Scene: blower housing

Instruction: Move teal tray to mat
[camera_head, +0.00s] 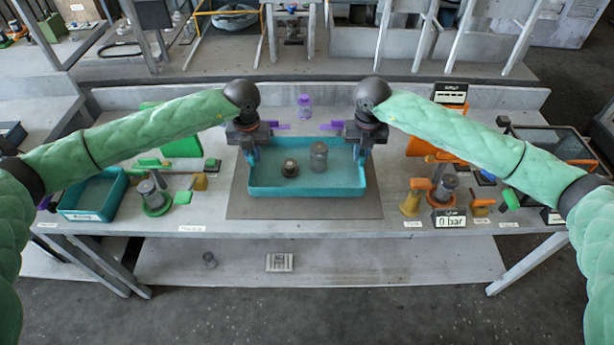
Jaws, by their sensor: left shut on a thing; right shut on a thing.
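The teal tray (307,184) is over the dark grey mat (305,208) in the middle of the table. Two grey metal parts are inside it: a shorter one (290,168) at the left and a taller cylinder (319,156) at the right. My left gripper (252,152) is shut on the tray's left wall. My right gripper (362,150) is shut on its right wall. The fingertips are partly hidden at the rim. I cannot tell whether the tray touches the mat or hangs just above it.
A smaller teal bin (92,208) stands at the table's left. A metal part on a green base (153,196) is beside it. A purple bottle (305,106) stands behind the tray. A gauge display (449,219) and orange fixtures (425,146) are at the right.

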